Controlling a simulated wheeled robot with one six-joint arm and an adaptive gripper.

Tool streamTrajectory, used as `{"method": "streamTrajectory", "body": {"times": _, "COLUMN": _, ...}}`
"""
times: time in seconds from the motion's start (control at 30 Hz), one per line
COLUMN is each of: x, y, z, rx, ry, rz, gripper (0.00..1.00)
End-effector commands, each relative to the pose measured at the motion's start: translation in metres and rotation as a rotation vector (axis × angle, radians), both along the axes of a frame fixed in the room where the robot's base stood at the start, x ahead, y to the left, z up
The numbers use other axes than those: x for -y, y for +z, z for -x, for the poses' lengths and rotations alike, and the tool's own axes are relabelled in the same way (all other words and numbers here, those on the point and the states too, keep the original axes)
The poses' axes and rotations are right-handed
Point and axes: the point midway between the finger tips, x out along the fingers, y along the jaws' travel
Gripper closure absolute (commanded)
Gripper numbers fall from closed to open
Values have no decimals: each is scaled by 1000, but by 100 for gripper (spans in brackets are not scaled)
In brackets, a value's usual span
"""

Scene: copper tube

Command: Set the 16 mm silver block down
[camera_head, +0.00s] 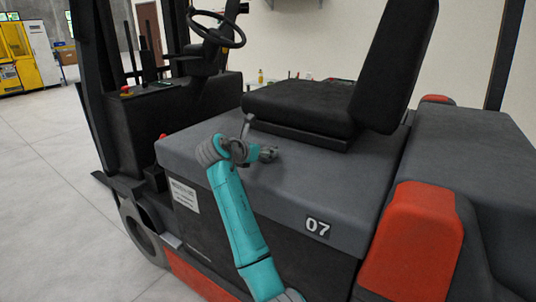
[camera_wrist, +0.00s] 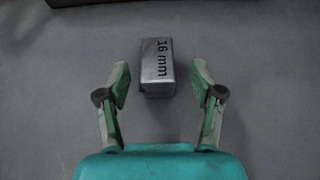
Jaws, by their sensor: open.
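The silver block (camera_wrist: 157,69), marked "16 mm", rests on a flat grey surface in the wrist view. My gripper (camera_wrist: 160,83) is open, with one finger on each side of the block and a clear gap to both. The block lies between and slightly beyond the fingertips. In the head view my gripper (camera_head: 268,154) is over the grey deck (camera_head: 300,185) of the forklift, in front of the seat. I cannot make out the block in the head view.
The black seat (camera_head: 300,105) stands just behind my gripper, and its dark edge (camera_wrist: 100,3) shows at the top of the wrist view. The steering wheel (camera_head: 216,29) is at upper left. A red cover (camera_head: 412,240) is at right. The deck around the block looks clear.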

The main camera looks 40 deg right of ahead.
Motion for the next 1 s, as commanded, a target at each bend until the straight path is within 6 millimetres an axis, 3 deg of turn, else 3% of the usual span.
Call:
{"method": "streamTrajectory", "body": {"times": 0.5, "x": 48, "y": -24, "z": -20, "rx": -2, "ry": -1, "rz": 0, "gripper": 33}}
{"method": "streamTrajectory", "body": {"times": 0.8, "x": 53, "y": -26, "z": -22, "rx": 0, "ry": 1, "rz": -1, "gripper": 33}}
{"method": "streamTrajectory", "body": {"times": 0.87, "x": 53, "y": -26, "z": -22, "rx": 0, "ry": 1, "rz": -1, "gripper": 43}}
{"method": "streamTrajectory", "body": {"times": 1.0, "x": 53, "y": -26, "z": -22, "rx": 0, "ry": 1, "rz": -1, "gripper": 78}}
